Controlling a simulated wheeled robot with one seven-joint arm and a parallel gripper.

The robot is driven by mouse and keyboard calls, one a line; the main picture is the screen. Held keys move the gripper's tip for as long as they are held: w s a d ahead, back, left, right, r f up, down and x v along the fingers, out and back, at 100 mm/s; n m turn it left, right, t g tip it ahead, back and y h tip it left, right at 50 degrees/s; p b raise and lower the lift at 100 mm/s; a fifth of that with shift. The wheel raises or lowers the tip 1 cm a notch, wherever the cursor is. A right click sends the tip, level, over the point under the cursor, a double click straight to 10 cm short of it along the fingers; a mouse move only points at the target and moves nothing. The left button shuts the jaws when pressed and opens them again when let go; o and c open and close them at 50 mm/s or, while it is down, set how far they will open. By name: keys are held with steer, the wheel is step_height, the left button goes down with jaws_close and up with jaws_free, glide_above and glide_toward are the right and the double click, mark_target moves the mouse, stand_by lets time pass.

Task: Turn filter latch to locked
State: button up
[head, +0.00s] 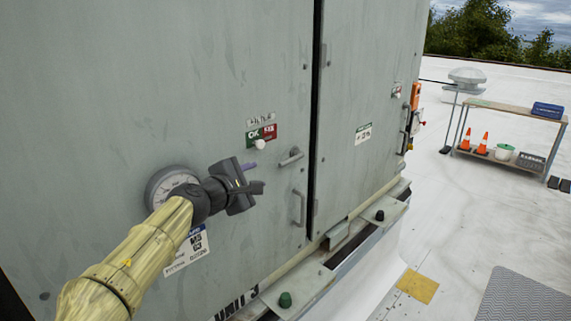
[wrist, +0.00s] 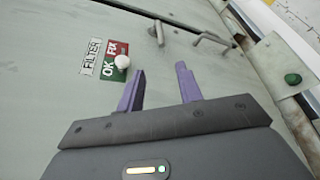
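The latch, a short grey lever (head: 291,157) on a round pivot, sits on the grey cabinet door near its right edge. In the head view it lies slanted, nearly level; it also shows in the wrist view (wrist: 157,33), beyond my fingertips. A FILTER label with a green OK and red FIX plate (head: 262,133) is to its upper left, with a white knob (head: 260,144) at the plate's lower edge. My gripper (head: 257,177) is open and empty, left of and slightly below the lever. Its purple fingers (wrist: 160,72) are apart and touch neither lever nor knob.
A pull handle (head: 299,207) stands out below the lever. A round gauge (head: 168,185) is behind my wrist on the door. A dark vertical gap (head: 317,110) separates the door from the right panel. A base rail with a green knob (head: 285,299) runs below.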

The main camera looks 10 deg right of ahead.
mark_target(284, 164)
steer(key=shift+w+d, duration=0.1)
steer(key=p+x, duration=0.4)
steer(key=x, duration=1.2)
steer(key=shift+w+d, duration=0.1)
steer(key=shift+w+d+f+p, duration=0.25)
steer(key=shift+w+d+p, duration=0.05)
steer(key=shift+w, duration=0.15)
jaws_close()
